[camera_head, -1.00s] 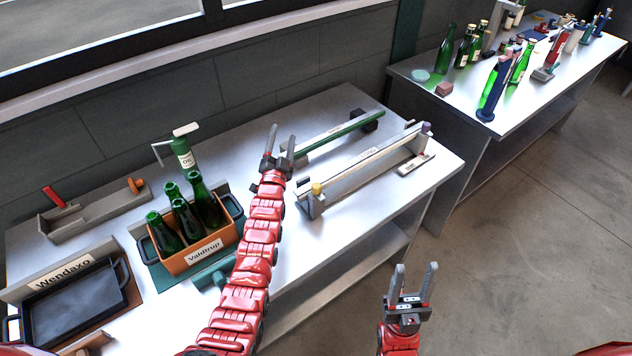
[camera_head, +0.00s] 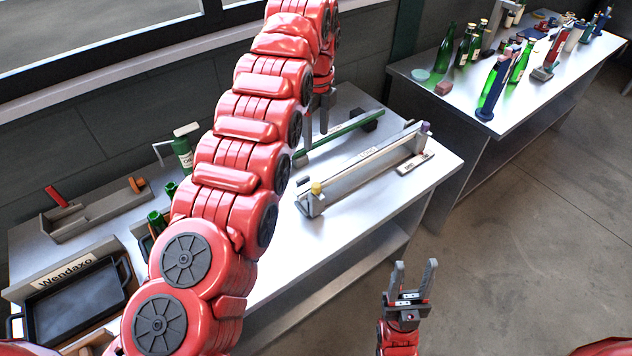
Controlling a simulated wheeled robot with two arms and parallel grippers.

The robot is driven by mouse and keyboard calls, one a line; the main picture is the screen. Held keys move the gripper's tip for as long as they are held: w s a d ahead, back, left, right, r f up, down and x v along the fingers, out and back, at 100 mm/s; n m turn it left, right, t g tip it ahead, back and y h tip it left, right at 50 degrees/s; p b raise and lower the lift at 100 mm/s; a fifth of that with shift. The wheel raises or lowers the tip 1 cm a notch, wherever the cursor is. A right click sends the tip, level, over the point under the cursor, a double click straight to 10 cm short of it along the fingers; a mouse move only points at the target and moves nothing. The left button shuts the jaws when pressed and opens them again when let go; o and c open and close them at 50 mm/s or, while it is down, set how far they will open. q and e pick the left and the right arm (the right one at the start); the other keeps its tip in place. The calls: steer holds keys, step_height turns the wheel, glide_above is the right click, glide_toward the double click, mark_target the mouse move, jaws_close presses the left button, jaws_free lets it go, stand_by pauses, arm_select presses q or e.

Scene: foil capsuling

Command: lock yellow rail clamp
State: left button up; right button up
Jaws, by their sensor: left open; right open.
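The rail fixture (camera_head: 368,168) is a long grey channel on the steel table. A yellow knob (camera_head: 317,188) sits at its near left end, and a purple knob (camera_head: 425,127) at its far right end. My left gripper (camera_head: 318,138) is open and points down above the table, up and left of the yellow knob and apart from it. My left arm arches high across the view. My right gripper (camera_head: 413,276) is open and empty in front of the table, over the floor, fingers pointing up.
A green rail (camera_head: 340,136) lies behind the grey fixture, close to my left gripper. A small labelled plate (camera_head: 415,164) lies in front of it. A green dispenser (camera_head: 183,152) and a black tray (camera_head: 75,298) stand left. My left arm mostly hides the bottle crate.

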arm_select(q)
steer(key=p, duration=0.3)
glide_toward(316, 185)
step_height(316, 185, down, 8)
steer(key=shift+r, duration=0.1)
steer(key=shift+w+f, duration=0.1)
steer(key=shift+f, duration=0.65)
jaws_close()
